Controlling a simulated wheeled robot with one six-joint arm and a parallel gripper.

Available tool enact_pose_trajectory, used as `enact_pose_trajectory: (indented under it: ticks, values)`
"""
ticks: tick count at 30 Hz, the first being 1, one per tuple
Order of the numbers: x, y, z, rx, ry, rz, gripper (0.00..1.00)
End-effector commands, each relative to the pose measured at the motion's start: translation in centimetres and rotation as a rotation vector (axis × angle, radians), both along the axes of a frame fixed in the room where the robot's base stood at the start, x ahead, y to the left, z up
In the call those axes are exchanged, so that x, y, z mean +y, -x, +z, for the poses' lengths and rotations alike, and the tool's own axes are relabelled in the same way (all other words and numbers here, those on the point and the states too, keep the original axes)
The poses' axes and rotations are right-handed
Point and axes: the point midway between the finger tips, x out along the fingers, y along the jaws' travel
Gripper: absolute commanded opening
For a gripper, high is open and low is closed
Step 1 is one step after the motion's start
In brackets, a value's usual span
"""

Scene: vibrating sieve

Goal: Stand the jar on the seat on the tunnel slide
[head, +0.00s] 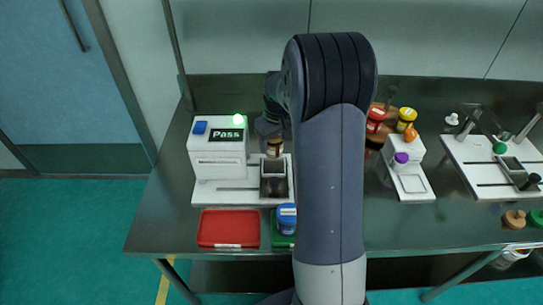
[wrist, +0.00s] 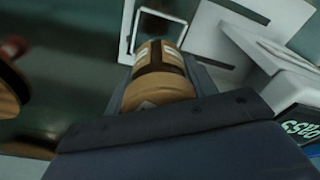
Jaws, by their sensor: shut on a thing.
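The jar (head: 274,148), tan with a dark band and pale label patches, is between the jaws of my gripper (head: 271,135). My gripper is shut on it. In the wrist view the jar (wrist: 158,72) lies between the dark fingers. The tunnel slide is the white unit (head: 218,165) with a green lit "Pass" screen and a flat white base. A dark block (head: 274,187), seemingly the slide's seat, is on the base just in front of the jar in the head view. I cannot tell whether the jar touches anything below. My arm hides the area right of it.
A red tray (head: 228,228) and a green tray (head: 279,241) with a blue-lidded jar (head: 287,217) lie in front. Right of my arm are red-lidded (head: 376,118) and yellow-lidded (head: 406,118) jars, a small white unit (head: 411,180) and a larger white station (head: 490,165).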

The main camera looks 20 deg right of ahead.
Motion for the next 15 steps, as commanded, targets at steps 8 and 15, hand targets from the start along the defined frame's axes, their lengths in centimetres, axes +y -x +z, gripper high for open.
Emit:
enact_pose_trajectory:
  ticks: [8,15]
  values:
    - [0.0,0.0,-2.9,0.0,0.0,0.0,0.29]
    - [0.0,0.0,-6.0,0.001,-0.001,0.0,0.29]
